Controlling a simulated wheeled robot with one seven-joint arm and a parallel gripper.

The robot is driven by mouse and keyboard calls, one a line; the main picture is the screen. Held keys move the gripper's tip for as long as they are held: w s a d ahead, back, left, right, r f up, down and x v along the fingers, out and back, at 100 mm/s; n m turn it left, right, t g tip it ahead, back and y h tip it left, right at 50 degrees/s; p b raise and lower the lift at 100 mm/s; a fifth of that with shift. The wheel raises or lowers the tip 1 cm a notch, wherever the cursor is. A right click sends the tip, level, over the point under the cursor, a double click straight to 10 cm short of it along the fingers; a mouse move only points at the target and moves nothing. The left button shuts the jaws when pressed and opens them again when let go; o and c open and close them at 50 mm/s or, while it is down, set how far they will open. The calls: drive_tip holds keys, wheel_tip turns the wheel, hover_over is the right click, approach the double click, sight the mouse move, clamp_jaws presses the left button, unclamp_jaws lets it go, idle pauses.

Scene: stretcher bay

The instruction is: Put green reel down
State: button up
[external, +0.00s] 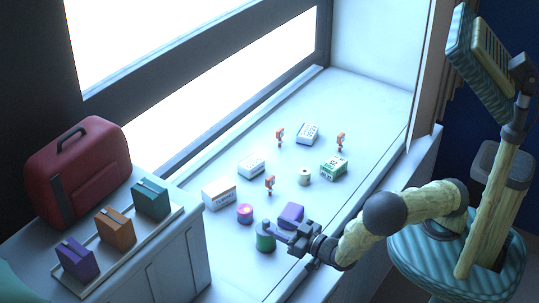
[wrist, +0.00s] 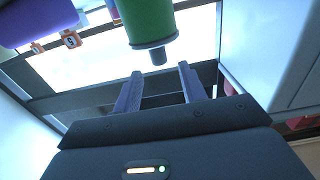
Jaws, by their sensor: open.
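The green reel (external: 265,238) stands upright on the near part of the window sill, beside the purple box. In the wrist view the green reel (wrist: 150,22) appears upside down at the top, with a grey knob on its end pointing toward my fingers. My gripper (external: 277,229) is at the reel's upper right in the external view. In the wrist view my gripper (wrist: 160,72) has its two fingers spread apart with nothing held between them. The knob shows near the gap between the fingertips; whether they touch the reel cannot be told.
A purple box (external: 291,215), a pink-purple roll (external: 244,214), white boxes (external: 219,194), a green-white box (external: 333,166), a pale reel (external: 304,177) and small orange figures (external: 270,184) share the sill (external: 375,103). A tray with several boxes and a red case (external: 80,165) stand left.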

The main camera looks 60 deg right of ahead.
drive_tip(key=s, duration=0.5)
drive_tip(key=shift+b, duration=0.35)
